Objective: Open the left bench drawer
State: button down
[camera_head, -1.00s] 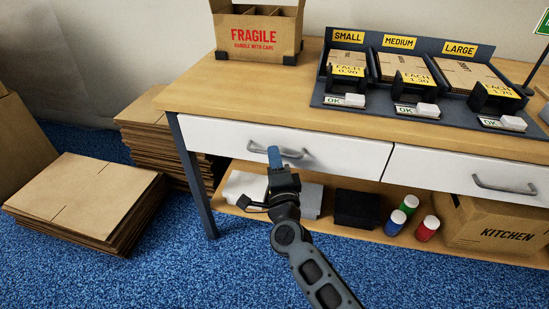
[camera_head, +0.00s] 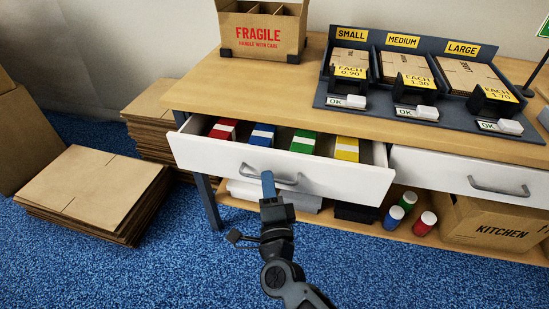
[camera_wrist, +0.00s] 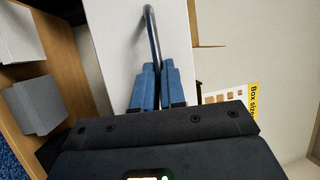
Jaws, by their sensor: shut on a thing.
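The left bench drawer (camera_head: 330,178) has a white front and stands pulled out from under the wooden bench top. Inside it lie red, blue, green and yellow boxes (camera_head: 302,143) with white bands. Its grey bar handle (camera_head: 288,181) is on the front, and in the wrist view the handle (camera_wrist: 152,30) runs down between my blue fingers. My gripper (camera_head: 268,183) is shut on this handle; it also shows in the wrist view (camera_wrist: 157,88). The fingers cover part of the handle.
The right drawer (camera_head: 460,172) is closed. A lower shelf holds colored cans (camera_head: 393,217) and a KITCHEN carton (camera_head: 490,228). Flat cardboard stacks (camera_head: 95,190) lie on the blue carpet at left. The bench top (camera_head: 215,90) carries a FRAGILE carton (camera_head: 260,35) and a size rack (camera_head: 415,90).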

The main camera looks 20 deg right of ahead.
jog(key=s+a+p, duration=0.2)
jog(key=s+a, duration=0.7)
jog(key=s, duration=0.3)
jog(key=shift+s+p, duration=0.25)
jog(key=shift+p, duration=0.1)
jog(key=shift+f, duration=0.1)
jog(key=c, duration=1.2)
grip_release()
jog(key=v, duration=0.7)
jog(key=shift+s, duration=0.4)
jog(key=shift+a, duration=0.1)
jog(key=s+d+r+n+g+y+p, duration=0.1)
jog(key=s+d+r+n+p, duration=0.2)
jog(key=s+d+r+n, duration=0.2)
jog(key=s+d+r+n+g+y+p, duration=0.2)
jog(key=s+d+r+n+p, duration=0.2)
jog(key=r, duration=0.8)
jog(key=s+d+r+n+g+y+p, duration=0.1)
jog(key=s+d+r+n+p, duration=0.2)
jog(key=s+d+r+n, duration=0.4)
jog(key=s+r+n, duration=0.2)
jog(key=s+n, duration=0.1)
jog(key=s, duration=0.3)
jog(key=shift+d+n+g, duration=0.3)
jog(key=shift+d+n, duration=0.1)
